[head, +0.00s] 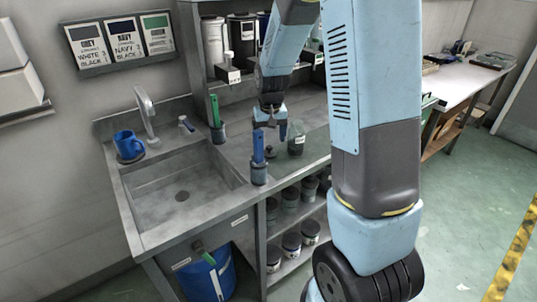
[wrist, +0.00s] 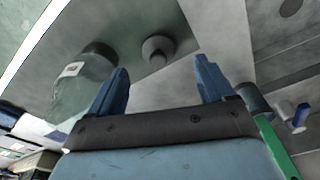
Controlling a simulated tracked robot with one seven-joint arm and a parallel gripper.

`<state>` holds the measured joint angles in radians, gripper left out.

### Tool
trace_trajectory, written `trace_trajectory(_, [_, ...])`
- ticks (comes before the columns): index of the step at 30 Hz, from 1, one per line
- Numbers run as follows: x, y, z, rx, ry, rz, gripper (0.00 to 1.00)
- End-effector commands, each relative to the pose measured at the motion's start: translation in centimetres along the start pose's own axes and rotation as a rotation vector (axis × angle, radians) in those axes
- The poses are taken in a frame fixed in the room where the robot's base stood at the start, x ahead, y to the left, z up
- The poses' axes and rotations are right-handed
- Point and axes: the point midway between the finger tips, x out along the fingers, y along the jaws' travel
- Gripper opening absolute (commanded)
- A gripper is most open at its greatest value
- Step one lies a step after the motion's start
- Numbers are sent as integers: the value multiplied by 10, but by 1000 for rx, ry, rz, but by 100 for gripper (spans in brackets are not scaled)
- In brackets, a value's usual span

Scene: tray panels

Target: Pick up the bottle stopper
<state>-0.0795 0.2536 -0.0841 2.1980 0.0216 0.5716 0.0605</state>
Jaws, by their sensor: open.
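The small dark stopper (head: 271,152) stands on the grey counter beside a clear glass bottle (head: 296,142). In the wrist view the stopper (wrist: 158,50) looks round and grey and lies ahead of the fingertips, between their lines. The bottle, with a white label, is to its left in the wrist view (wrist: 85,82). My gripper (head: 271,130) is open and empty, above the stopper, with its blue fingers apart in the wrist view (wrist: 161,66). The stopper looks clear of both fingers; the exact gap cannot be told.
A blue-handled tool in a dark cup (head: 259,165) stands at the counter's front edge, near my gripper. A green-handled one (head: 216,120) stands farther back. A shelf rises behind.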

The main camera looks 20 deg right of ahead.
Motion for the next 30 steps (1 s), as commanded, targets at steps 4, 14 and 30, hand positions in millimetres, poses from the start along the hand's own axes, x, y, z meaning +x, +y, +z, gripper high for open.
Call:
trace_trajectory(4, [7,0,0,0,1,0,82])
trace_trajectory(14, [43,3,-3,1,-2,0,82])
trace_trajectory(30, [58,3,-3,1,1,0,73])
